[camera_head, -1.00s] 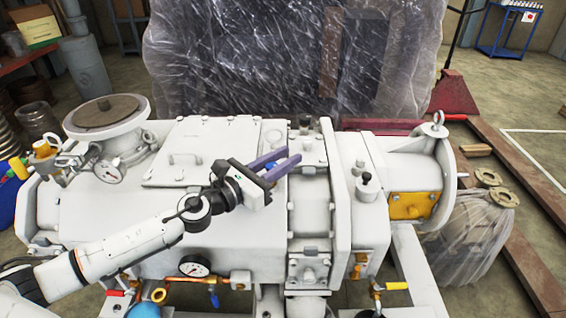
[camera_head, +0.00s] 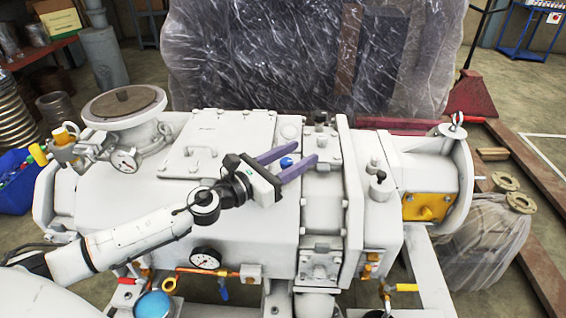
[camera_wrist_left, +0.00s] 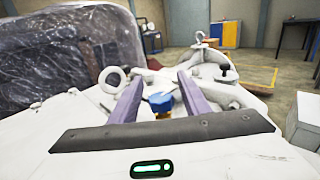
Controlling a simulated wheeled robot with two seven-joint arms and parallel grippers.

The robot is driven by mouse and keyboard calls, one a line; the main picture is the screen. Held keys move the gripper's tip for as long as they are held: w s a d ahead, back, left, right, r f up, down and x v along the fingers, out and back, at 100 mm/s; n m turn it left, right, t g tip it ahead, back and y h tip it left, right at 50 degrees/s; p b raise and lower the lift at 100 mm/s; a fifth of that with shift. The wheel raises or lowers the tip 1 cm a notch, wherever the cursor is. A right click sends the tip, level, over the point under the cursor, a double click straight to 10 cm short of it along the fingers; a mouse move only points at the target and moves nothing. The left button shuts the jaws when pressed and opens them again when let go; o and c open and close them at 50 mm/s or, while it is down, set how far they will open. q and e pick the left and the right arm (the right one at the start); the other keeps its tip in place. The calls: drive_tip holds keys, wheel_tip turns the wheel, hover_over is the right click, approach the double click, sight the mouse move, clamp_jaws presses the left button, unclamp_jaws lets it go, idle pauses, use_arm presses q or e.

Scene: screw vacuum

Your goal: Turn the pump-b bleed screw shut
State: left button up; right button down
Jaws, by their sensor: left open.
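The pump (camera_head: 245,222) is a large white machine filling the middle of the head view. A small blue knob (camera_head: 286,162), which looks like the bleed screw, sits on its top beside the raised flange. In the left wrist view the blue knob (camera_wrist_left: 161,102) stands on a brass stem between the fingers. My left gripper (camera_head: 296,156) has two purple fingers, open and apart, with the knob in the gap between them in both views. I cannot tell the gap in depth, and no contact shows. My right gripper is not in view.
A flanged port (camera_head: 123,103) stands at the left. A plastic-wrapped crate (camera_head: 310,55) stands behind. A black-topped knob (camera_head: 379,185) is right of the flange.

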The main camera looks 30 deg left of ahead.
sight(281, 165)
use_arm(q)
drive_tip(key=b+v, duration=0.2)
drive_tip(key=v, duration=0.6)
drive_tip(key=shift+f+b, duration=0.15)
drive_tip(key=shift+b, duration=0.15)
drive_tip(key=shift+s+a, duration=0.2)
drive_tip(key=shift+s, duration=0.55)
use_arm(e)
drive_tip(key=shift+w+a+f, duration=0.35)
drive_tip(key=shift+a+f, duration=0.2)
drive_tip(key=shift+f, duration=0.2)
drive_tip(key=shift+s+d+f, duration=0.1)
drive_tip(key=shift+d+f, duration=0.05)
